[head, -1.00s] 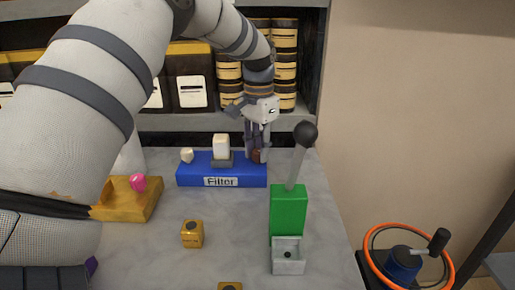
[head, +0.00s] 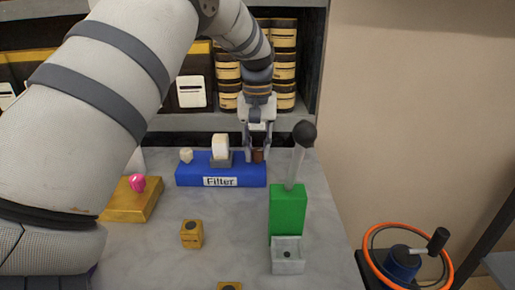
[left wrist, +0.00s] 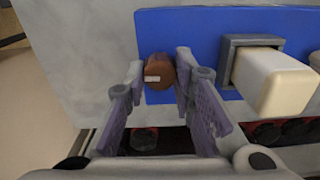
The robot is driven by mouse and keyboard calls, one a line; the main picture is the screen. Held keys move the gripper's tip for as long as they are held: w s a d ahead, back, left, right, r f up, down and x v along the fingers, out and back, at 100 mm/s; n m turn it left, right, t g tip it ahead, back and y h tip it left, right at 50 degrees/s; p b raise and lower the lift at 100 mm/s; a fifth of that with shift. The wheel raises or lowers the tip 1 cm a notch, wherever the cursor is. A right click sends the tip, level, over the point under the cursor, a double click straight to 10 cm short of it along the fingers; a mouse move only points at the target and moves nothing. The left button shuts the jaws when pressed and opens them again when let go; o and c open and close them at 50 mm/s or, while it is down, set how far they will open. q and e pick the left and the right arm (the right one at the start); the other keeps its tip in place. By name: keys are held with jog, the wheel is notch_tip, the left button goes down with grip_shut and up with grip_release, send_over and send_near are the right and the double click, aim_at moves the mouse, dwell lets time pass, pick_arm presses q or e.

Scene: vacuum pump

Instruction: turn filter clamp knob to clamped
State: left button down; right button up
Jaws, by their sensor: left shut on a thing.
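The blue block labelled Filter (head: 220,172) lies at the back of the grey table. A brown round knob (head: 258,157) stands at its right end; in the left wrist view the knob (left wrist: 158,72) shows a short white mark running roughly sideways. My left gripper (head: 257,155) points down over it, shut on the knob with one finger on each side. A cream block (head: 220,148) sits upright in a grey holder in the middle of the Filter block. My right gripper is not in view.
A small cream piece (head: 186,155) sits on the Filter block's left end. A green block (head: 288,208) with a tall black-ball lever stands in front to the right. A yellow tray (head: 128,205) with a pink knob is at left. A small yellow cube (head: 191,234) stands in front.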

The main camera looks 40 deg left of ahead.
aim_at(258, 150)
pick_arm(q)
jog(key=shift+n, duration=0.4)
jog(key=shift+f, duration=0.1)
jog(key=c, duration=1.3)
grip_release()
jog(key=shift+c, duration=0.2)
notch_tip(258, 150, up, 12)
